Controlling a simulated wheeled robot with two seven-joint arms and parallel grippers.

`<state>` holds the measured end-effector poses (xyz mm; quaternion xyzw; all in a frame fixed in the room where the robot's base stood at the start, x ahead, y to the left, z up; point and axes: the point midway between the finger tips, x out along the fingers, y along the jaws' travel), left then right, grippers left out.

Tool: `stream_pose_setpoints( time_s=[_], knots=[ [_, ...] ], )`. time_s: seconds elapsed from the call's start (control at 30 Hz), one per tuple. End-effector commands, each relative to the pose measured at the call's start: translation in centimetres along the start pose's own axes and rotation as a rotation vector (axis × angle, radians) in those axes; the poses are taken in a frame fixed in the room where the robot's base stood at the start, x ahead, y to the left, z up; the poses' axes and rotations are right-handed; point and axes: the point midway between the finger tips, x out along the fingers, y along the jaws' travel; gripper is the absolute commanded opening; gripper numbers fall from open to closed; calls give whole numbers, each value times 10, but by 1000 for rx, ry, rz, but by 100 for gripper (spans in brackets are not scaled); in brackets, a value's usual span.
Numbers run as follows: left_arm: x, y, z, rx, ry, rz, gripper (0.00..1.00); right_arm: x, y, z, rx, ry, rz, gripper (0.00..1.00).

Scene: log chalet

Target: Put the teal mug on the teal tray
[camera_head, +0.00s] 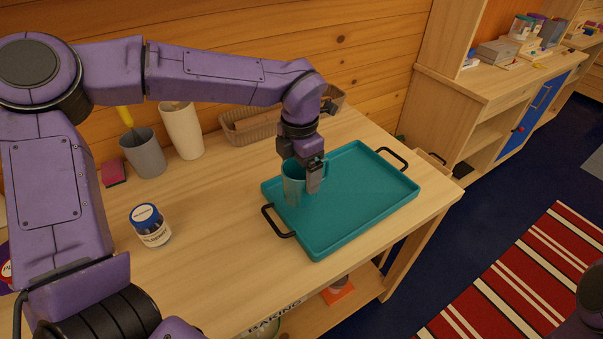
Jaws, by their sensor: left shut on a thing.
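The teal mug (292,188) is upright over the left part of the teal tray (350,205), a rectangular tray with black handles at its two ends. My left gripper (314,182) points down and is shut on the mug at its right side, by the handle. The fingers hide part of the mug's rim and handle. I cannot tell whether the mug's base touches the tray floor. The rest of the tray is empty. My right gripper is not in view.
A grey cup (143,155), a cream vase (183,132), a red sponge (112,172) and a woven basket (245,126) stand along the back. The table between jar and tray is clear.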

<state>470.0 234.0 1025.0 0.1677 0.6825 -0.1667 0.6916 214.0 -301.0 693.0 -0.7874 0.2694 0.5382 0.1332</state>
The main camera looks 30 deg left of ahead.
Motion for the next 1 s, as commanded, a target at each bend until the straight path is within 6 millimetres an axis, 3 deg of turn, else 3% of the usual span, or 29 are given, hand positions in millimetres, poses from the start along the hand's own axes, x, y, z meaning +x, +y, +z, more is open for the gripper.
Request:
stream_pose_setpoints(
  time_s=[0.23, 0.4, 0.77, 0.8, 1.0],
  knots=[
    [29, 23, 11, -3, 4, -1, 46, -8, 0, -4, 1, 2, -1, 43],
    [57, 24, 12, -1, 2, -1, 46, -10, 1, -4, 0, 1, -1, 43],
    [64, 23, 12, -1, 1, -1, 46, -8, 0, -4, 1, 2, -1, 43],
    [64, 23, 12, -1, 2, -1, 98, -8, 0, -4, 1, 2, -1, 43],
    [63, 23, 12, -2, 2, -1, 100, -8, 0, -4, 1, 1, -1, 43]
  ],
)
